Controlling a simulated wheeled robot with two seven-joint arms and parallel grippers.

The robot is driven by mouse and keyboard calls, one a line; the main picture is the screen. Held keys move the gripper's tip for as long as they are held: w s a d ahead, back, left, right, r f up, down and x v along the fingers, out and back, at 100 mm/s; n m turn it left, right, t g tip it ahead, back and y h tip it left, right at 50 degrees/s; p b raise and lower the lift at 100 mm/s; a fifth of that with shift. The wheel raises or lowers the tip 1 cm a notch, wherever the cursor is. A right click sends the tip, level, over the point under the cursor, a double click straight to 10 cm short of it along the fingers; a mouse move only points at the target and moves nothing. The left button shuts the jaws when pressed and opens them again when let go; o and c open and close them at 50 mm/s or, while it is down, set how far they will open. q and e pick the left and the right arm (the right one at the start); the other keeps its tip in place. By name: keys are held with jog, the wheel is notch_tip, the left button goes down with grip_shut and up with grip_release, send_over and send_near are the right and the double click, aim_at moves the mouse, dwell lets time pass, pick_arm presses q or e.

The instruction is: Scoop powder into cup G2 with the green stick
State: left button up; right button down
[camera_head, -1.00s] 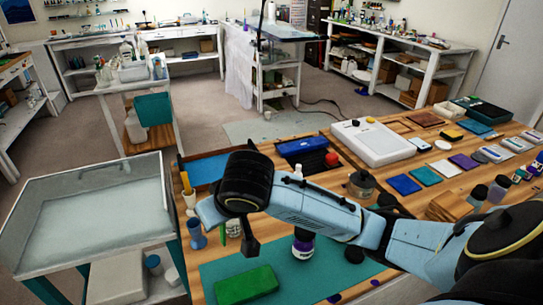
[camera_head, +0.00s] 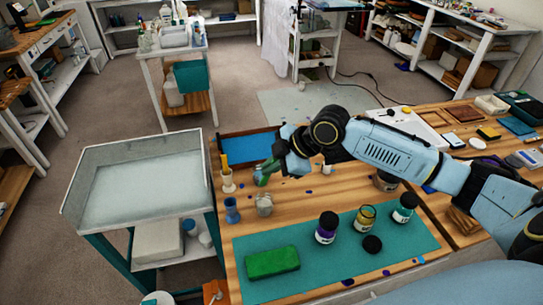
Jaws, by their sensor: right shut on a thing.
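My right gripper (camera_head: 267,172) reaches in from the right and is above the left part of the wooden table. It is shut on a slim green thing (camera_head: 263,181), which looks like the green stick; its lower end is near a small clear cup (camera_head: 264,205). Whether they touch I cannot tell. A blue cup (camera_head: 232,211) stands to the left of it. No G2 label is readable. Jars with purple (camera_head: 326,229), yellow (camera_head: 366,219) and teal (camera_head: 403,209) labels stand on the teal mat (camera_head: 300,240). My left gripper is out of view.
A green block (camera_head: 272,262) and a black lid (camera_head: 372,245) lie on the mat. A white holder with a yellow item (camera_head: 227,180) stands at the table's left edge, near a blue tray (camera_head: 247,148). A tray cart (camera_head: 140,210) stands left of the table.

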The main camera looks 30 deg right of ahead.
jog(key=shift+w+d, duration=0.1)
jog(key=shift+d, duration=0.1)
notch_tip(320, 180, down, 10)
jog(key=b, duration=0.7)
jog(key=shift+b, duration=0.35)
jog(key=shift+r, duration=0.1)
dwell(0.7)
jog(key=r+p, duration=0.1)
jog(key=p, duration=0.1)
jog(key=s+r+p, duration=0.1)
jog(key=r+p, duration=0.1)
jog(key=s+r+p, duration=0.1)
jog(key=r+p, duration=0.1)
jog(key=shift+s+d+r, duration=0.1)
jog(key=shift+d, duration=0.1)
dwell(0.4)
notch_tip(320, 180, up, 5)
jog(key=p, duration=0.5)
